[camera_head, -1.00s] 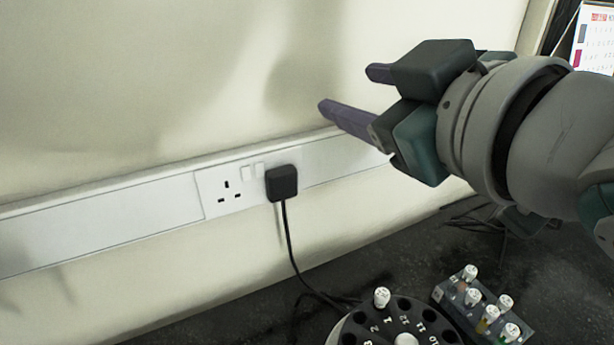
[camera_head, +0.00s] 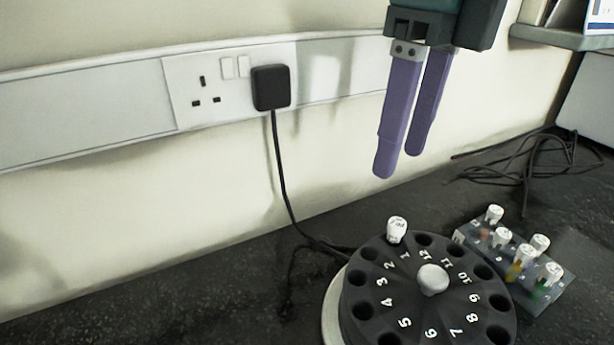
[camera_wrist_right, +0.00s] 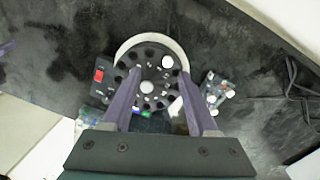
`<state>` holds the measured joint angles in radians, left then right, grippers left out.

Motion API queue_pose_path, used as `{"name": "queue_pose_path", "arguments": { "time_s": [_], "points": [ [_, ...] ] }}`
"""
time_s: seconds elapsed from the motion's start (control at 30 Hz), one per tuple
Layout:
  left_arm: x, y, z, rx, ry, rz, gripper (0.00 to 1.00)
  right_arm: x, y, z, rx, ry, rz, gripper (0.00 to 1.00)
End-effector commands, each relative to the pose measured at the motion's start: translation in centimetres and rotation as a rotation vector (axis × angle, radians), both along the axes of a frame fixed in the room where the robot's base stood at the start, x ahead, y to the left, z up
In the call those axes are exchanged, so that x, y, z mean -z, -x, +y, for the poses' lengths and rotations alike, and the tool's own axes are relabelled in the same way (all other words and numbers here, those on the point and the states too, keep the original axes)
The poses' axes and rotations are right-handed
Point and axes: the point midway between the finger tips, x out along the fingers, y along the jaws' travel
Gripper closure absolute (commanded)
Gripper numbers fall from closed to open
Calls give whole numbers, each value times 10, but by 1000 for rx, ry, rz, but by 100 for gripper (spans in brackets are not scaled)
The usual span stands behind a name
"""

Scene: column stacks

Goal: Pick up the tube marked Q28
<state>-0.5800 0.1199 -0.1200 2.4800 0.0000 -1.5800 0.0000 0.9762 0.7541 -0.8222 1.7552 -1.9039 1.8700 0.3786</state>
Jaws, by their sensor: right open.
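A dark round carousel (camera_head: 369,287) with numbered holes stands on the dark bench. One white-capped tube (camera_head: 397,228) stands upright in it near the number 1; it also shows in the wrist view (camera_wrist_right: 167,62). A small rack (camera_head: 558,290) to its right holds several white-capped tubes (camera_head: 494,214). The cap markings are too small to read, so I cannot tell which tube is Q28. My right gripper (camera_head: 399,163) is open and empty, fingers pointing down, above the carousel. In the wrist view its fingers (camera_wrist_right: 161,75) spread over the carousel.
A wall trunking has a socket with a black plug (camera_head: 271,87), its cable running down behind the carousel. Loose black cables (camera_head: 535,165) lie at the back right. A box with a red patch (camera_wrist_right: 99,75) lies beside the carousel in the wrist view.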

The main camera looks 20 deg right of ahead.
Motion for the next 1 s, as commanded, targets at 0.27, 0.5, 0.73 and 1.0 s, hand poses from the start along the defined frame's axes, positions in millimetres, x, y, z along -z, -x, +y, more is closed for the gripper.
{"name": "queue_pose_path", "arguments": {
  "time_s": [0.27,0.5,0.73,1.0],
  "points": [
    [4,0,0,0,0,0,25,29,2,-20,31,81,17,41],
    [4,0,0,0,0,0,25,52,2,-17,29,79,14,41],
    [5,0,0,0,0,0,25,88,6,-12,28,77,16,41],
    [5,0,0,0,0,0,25,97,5,-12,27,77,11,41]
  ]
}}
